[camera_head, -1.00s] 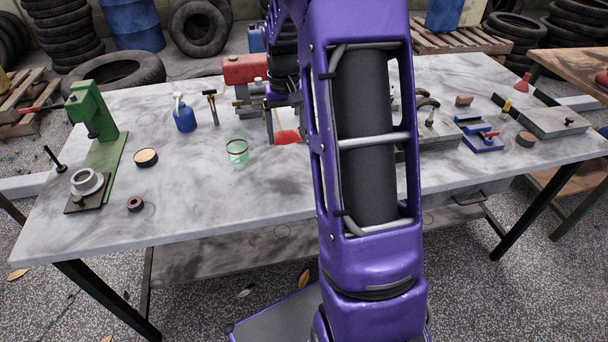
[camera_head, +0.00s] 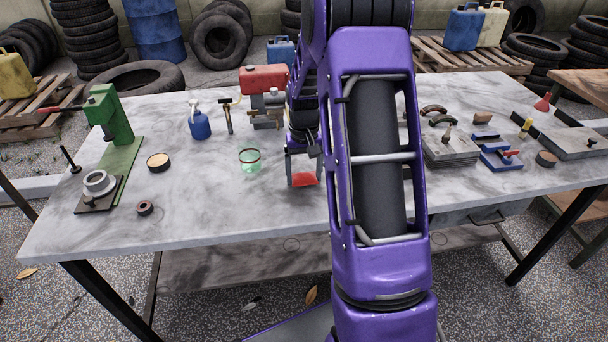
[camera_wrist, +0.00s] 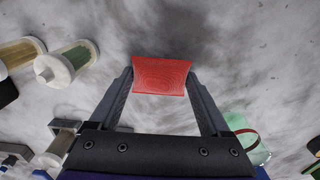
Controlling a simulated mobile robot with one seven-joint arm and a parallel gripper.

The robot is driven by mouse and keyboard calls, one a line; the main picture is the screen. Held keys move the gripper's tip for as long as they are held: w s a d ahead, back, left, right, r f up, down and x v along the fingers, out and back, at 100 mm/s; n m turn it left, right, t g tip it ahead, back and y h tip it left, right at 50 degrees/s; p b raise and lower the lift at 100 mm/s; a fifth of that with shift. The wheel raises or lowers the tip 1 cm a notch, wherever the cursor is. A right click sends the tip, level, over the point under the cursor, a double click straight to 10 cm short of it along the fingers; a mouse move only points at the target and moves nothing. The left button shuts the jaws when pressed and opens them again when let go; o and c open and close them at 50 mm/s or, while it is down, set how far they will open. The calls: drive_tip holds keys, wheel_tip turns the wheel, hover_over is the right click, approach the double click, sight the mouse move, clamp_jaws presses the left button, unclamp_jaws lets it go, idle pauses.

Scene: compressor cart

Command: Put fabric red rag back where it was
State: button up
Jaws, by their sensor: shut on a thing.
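The red fabric rag (camera_head: 306,179) is a small flat red piece held above the grey marbled table, right of the green glass. In the wrist view the rag (camera_wrist: 162,76) spans the space between my fingertips. My gripper (camera_head: 304,173) points down and is shut on the rag; it also shows in the wrist view (camera_wrist: 162,85). The gap between rag and tabletop is hard to judge. My arm hides part of the table behind and right of the gripper.
A green glass (camera_head: 250,160) stands close left of my gripper. A red-topped compressor (camera_head: 264,80), a hammer (camera_head: 228,115) and a blue bottle (camera_head: 199,122) stand behind. A green press (camera_head: 110,115) is at the left. The table (camera_head: 230,215) is clear in front.

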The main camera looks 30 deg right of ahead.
sight(304, 175)
drive_tip(key=o, duration=1.1)
drive_tip(key=shift+o, duration=0.2)
wheel_tip(304, 175, up, 12)
drive_tip(key=p, duration=0.2)
drive_tip(key=shift+r, duration=0.15)
